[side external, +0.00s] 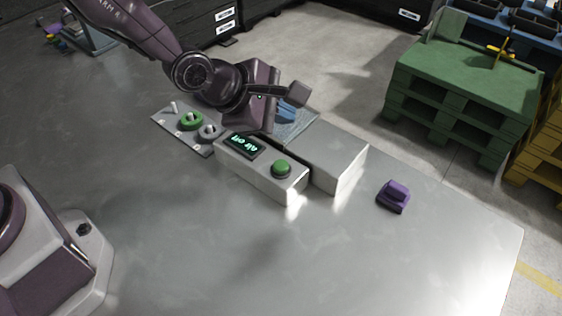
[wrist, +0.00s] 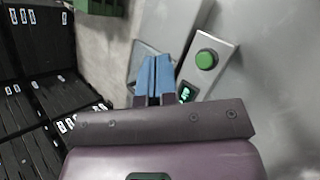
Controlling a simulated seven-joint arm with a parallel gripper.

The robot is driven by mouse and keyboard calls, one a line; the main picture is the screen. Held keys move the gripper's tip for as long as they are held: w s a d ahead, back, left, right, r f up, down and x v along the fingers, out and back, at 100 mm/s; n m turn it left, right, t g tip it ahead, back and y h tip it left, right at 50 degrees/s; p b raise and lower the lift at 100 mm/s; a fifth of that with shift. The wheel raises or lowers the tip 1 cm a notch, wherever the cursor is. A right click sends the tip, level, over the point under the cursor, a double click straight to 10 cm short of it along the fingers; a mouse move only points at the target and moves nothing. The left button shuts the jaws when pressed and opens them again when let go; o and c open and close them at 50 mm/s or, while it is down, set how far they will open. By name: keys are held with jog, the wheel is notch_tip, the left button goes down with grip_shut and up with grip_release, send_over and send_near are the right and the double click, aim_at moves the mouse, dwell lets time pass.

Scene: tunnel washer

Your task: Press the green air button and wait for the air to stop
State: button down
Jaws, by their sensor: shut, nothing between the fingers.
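The green air button (side external: 281,168) is a round dome on top of a white control box (side external: 262,182). It also shows in the wrist view (wrist: 206,59), to the right of my fingertips. The display (side external: 245,145) on the same box reads "air off". My gripper (wrist: 154,64) has blue fingers that are shut together with nothing between them. In the side view my gripper (side external: 287,112) is above and behind the box, apart from the button. The arm's wrist hides part of the area behind the display.
A white block-shaped housing (side external: 340,157) stands beside the control box. A plate with pegs and rings (side external: 187,130), one green, lies at the left. A purple object (side external: 394,196) lies at the right. The table (side external: 200,240) is clear in front. A green pallet stack (side external: 465,85) stands beyond.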

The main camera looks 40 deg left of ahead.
aim_at(281, 166)
jog(key=shift+f, duration=4.4)
jog(key=shift+f, duration=0.15)
jog(key=shift+f, duration=0.25)
jog(key=shift+f, duration=0.55)
jog(key=shift+r, duration=0.95)
jog(key=shift+r, duration=2.55)
